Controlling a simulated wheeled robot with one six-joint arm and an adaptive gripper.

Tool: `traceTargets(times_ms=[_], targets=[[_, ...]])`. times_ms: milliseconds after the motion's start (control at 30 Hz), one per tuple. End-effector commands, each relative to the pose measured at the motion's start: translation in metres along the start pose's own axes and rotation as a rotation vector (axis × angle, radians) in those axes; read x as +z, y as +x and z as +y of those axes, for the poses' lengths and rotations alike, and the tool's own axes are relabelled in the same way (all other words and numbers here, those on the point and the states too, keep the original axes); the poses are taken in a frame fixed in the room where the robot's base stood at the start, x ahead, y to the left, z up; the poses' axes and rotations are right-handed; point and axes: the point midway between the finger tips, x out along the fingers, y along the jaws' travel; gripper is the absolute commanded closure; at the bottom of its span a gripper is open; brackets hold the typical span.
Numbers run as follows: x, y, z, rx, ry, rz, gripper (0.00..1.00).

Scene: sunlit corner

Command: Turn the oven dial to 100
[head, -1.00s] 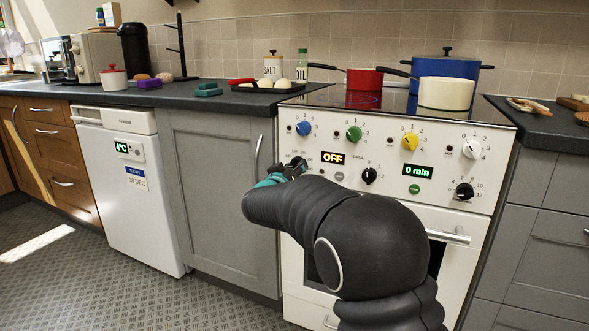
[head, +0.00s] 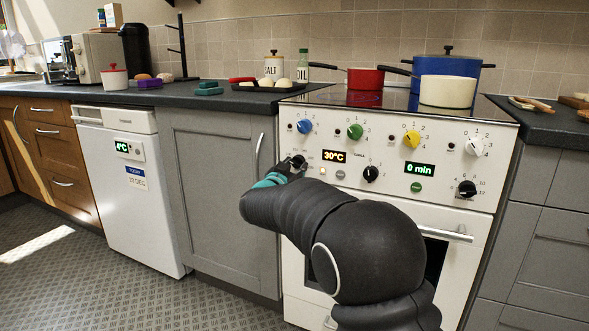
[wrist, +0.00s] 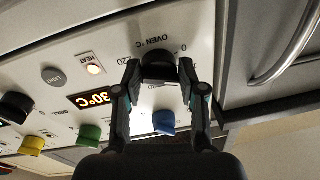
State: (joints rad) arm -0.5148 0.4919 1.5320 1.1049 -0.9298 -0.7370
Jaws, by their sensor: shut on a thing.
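The oven dial (wrist: 160,66) is a black knob under the words "OVEN °C" in the wrist view, where the picture is turned over. My gripper (wrist: 160,72) has a finger on each side of it and is shut on it. In the head view my gripper (head: 292,163) is at the left end of the oven's control panel (head: 320,143), and my arm hides most of the dial. The oven display (head: 334,156) reads 30°C. It also shows in the wrist view (wrist: 93,99), and the heat light (wrist: 94,69) glows there.
Blue (head: 304,127), green (head: 355,131), yellow (head: 411,138) and white (head: 474,147) knobs line the panel. The black grill knob (head: 370,173) is to the right of my gripper. The oven door handle (head: 450,233) sticks out below. A grey cabinet (head: 218,195) stands left.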

Motion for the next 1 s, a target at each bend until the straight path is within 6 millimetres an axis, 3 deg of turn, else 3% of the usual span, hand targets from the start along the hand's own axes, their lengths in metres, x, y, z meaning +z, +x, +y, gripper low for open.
traceTargets(times_ms=[400,433,500,867,1000], targets=[[0.000,0.001,0.003,0.007,0.007,0.001,0.94],[0.000,0.001,0.003,0.007,0.007,0.001,0.52],[0.000,0.001,0.002,0.006,0.007,0.001,0.35],[0.000,-0.004,-0.002,-0.001,0.006,0.000,0.35],[0.000,-0.017,-0.001,-0.001,0.006,-0.001,0.35]])
